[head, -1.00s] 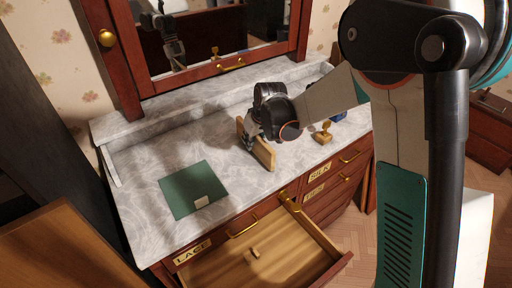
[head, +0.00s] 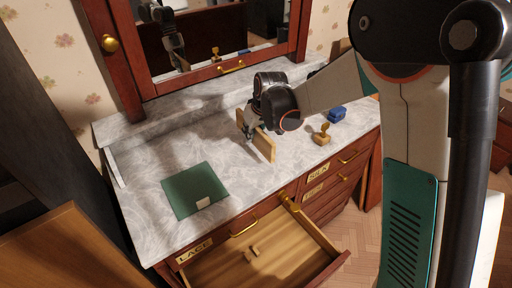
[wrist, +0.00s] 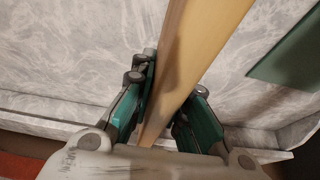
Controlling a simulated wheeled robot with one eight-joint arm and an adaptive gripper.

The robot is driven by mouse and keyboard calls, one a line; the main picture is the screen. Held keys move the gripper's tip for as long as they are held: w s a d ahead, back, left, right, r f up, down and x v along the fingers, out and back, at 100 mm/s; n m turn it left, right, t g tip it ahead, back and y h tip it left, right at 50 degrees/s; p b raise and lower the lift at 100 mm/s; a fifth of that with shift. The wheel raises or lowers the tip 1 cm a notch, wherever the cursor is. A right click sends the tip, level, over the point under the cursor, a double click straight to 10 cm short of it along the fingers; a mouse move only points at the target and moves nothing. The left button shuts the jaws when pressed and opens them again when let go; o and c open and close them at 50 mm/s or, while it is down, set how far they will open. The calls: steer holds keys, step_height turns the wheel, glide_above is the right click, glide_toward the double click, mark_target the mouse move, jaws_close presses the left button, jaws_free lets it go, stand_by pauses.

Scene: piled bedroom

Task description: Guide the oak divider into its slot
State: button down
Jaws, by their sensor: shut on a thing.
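The oak divider (head: 264,145) is a flat, pale wooden board in the head view. It stands on edge, tilted, over the marble top. My gripper (head: 250,132) is shut on it near its left end. In the wrist view the divider (wrist: 190,60) runs between the two teal-padded fingers of my gripper (wrist: 172,88). The open drawer (head: 275,245) is below and in front, labelled LACE, with a small wooden block (head: 254,252) on its floor. I cannot make out the slot clearly.
A green mat (head: 182,187) with a pale tag lies on the marble top (head: 140,150) at left. A wooden stamp (head: 322,134) and a blue block (head: 337,115) stand at right. A brass-coloured object (head: 288,201) sits at the drawer's back edge. A mirror rises behind.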

steer(key=shift+r+p, duration=0.95)
steer(key=shift+r, duration=0.75)
